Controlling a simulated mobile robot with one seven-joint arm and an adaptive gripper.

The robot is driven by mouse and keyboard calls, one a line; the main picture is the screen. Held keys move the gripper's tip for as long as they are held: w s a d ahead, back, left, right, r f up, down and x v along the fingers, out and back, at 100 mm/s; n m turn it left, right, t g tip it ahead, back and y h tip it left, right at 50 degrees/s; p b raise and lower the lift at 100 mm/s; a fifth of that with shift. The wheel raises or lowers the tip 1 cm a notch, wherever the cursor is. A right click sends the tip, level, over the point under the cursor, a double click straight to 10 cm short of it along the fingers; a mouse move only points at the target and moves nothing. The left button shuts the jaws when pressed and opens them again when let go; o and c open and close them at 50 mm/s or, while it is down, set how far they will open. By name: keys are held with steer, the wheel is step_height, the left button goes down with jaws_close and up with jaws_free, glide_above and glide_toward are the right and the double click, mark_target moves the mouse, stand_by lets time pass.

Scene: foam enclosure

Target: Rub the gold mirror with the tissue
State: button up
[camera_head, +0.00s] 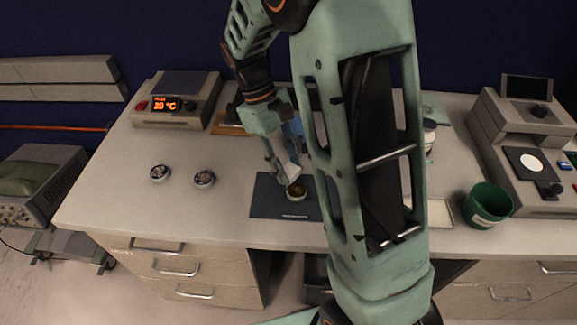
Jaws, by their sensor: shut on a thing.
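My gripper (285,172) is over the dark mat on the bench, pointing down. It is shut on a small white tissue (293,172). The gold mirror (297,190) is a small round piece with a gold-brown face, lying on the dark mat (268,204). The tissue is right at the mirror's upper left edge; I cannot tell whether they touch. My arm hides the right part of the mat.
Two small round pieces (160,173) (204,179) lie on the bench to the left. A hot plate (180,112) reading 20 °C stands behind them. A green container (487,206) and an instrument (525,145) stand at right. The bench's front left is clear.

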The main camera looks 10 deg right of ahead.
mark_target(294, 172)
steer(key=shift+r+p, duration=1.15)
steer(key=shift+r, duration=0.6)
steer(key=shift+s+f, duration=0.1)
